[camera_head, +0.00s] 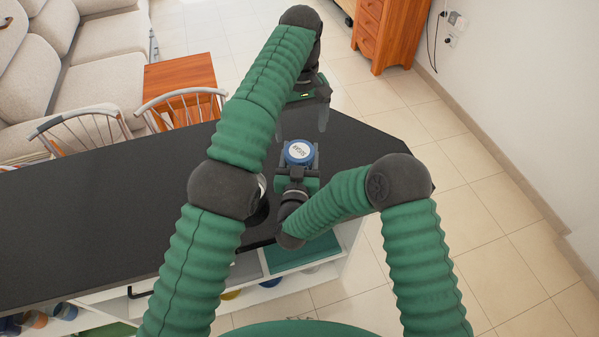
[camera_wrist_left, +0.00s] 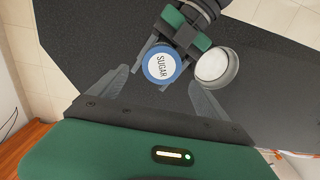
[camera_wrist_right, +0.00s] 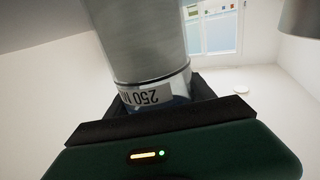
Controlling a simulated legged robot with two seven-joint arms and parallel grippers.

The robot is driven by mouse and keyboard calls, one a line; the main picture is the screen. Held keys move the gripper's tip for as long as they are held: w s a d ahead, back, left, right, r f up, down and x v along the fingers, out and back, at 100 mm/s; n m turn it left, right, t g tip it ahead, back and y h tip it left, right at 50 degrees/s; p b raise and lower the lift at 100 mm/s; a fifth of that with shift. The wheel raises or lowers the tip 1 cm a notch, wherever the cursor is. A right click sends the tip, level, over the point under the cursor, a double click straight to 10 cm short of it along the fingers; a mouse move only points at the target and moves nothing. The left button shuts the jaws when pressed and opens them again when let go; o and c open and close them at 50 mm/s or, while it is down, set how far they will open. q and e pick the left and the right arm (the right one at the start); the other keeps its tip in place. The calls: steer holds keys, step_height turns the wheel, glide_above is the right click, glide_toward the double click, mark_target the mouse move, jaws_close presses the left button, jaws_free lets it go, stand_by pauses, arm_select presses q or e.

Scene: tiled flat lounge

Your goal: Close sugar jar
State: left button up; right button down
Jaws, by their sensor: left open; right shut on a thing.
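The sugar jar has a blue round top with a white disc reading SUGAR, seen in the head view (camera_head: 299,151) and left wrist view (camera_wrist_left: 161,66). My right gripper (camera_head: 299,162) is shut on this jar from the near side. In the right wrist view the jar's grey, glassy body (camera_wrist_right: 140,40) shows an upside-down 250 ml label between the jaws. I cannot tell whether the blue top sits fully down. My left gripper (camera_head: 302,123) is open and points down above the jar; its fingers (camera_wrist_left: 157,86) are apart and appear clear of the blue top.
A white-topped round container (camera_wrist_left: 216,66) stands close beside the jar, mostly hidden by my left arm in the head view. The black countertop (camera_head: 100,205) is clear to the left. Its edge lies near the jar. Chairs (camera_head: 180,105) stand beyond.

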mark_target(300, 150)
arm_select(q)
step_height(300, 150, down, 7)
steer(key=shift+s+f, duration=0.1)
steer(key=shift+f, duration=0.1)
steer(key=shift+c, duration=0.2)
steer(key=c, duration=1.4)
steer(key=m, duration=0.6)
steer(key=shift+c, duration=0.2)
steer(key=o, duration=1.5)
steer(key=shift+o, duration=0.2)
steer(key=shift+r, duration=0.1)
